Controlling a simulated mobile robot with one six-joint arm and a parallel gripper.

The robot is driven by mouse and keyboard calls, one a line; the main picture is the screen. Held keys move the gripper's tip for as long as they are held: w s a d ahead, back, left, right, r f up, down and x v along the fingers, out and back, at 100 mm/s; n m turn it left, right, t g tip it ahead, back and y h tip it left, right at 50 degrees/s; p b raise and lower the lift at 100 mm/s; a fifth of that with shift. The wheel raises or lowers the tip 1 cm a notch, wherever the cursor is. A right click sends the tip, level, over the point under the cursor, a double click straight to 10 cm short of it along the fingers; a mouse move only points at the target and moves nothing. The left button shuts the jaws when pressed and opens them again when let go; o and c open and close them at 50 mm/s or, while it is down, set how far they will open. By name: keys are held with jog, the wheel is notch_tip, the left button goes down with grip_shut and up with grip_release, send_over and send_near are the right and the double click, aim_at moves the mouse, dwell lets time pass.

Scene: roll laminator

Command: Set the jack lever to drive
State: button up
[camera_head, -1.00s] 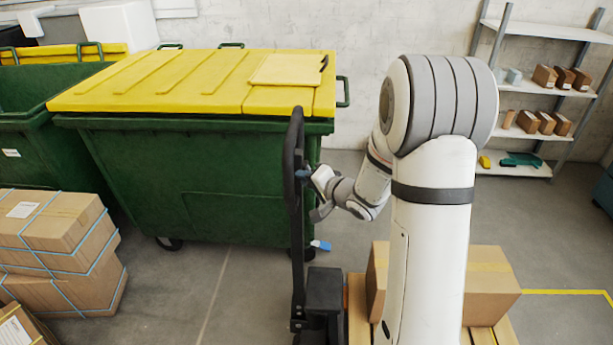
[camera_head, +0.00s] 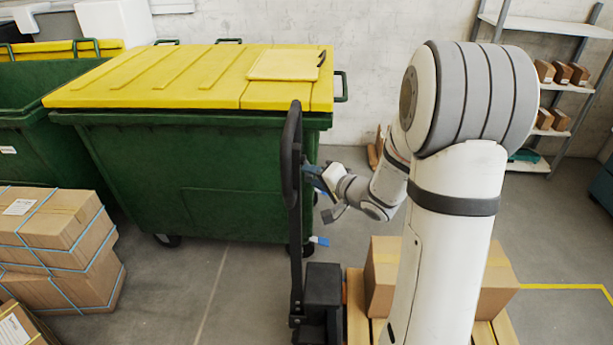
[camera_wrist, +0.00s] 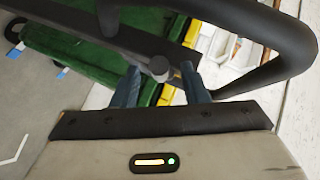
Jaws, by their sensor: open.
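The pallet jack's dark upright handle (camera_head: 291,165) with its loop top stands in front of a green bin in the head view. Its dark housing (camera_head: 323,288) is below. My gripper (camera_head: 310,173) is at the right side of the handle, just below the loop. In the wrist view the dark loop (camera_wrist: 296,50) curves across the top right. My gripper (camera_wrist: 160,82) is open, with two blue-grey fingers. A small grey round-ended piece, which may be the lever (camera_wrist: 160,68), shows between the fingertips. I cannot tell whether they touch it or how it is set.
A green bin (camera_head: 230,165) with a yellow lid stands behind the handle. Strapped cartons (camera_head: 55,240) are at the left. A carton (camera_head: 382,275) on a wooden pallet (camera_head: 358,320) stands beside the jack. A shelf (camera_head: 555,27) is at the back right.

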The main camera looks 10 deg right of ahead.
jog(key=shift+v, duration=1.65)
jog(key=s+d+r+n+g+h, duration=0.3)
jog(key=s+d+r+h, duration=0.2)
jog(key=s+h, duration=0.4)
jog(key=s+a+n+g+y, duration=0.1)
jog(key=s+a+n+g, duration=0.1)
jog(key=s, duration=0.6)
jog(key=s+a+n+g, duration=0.2)
jog(key=s+a+g, duration=0.2)
jog(key=s, duration=0.5)
jog(key=shift+a+n+y+b, duration=0.35)
jog(key=shift+a+n+y, duration=0.05)
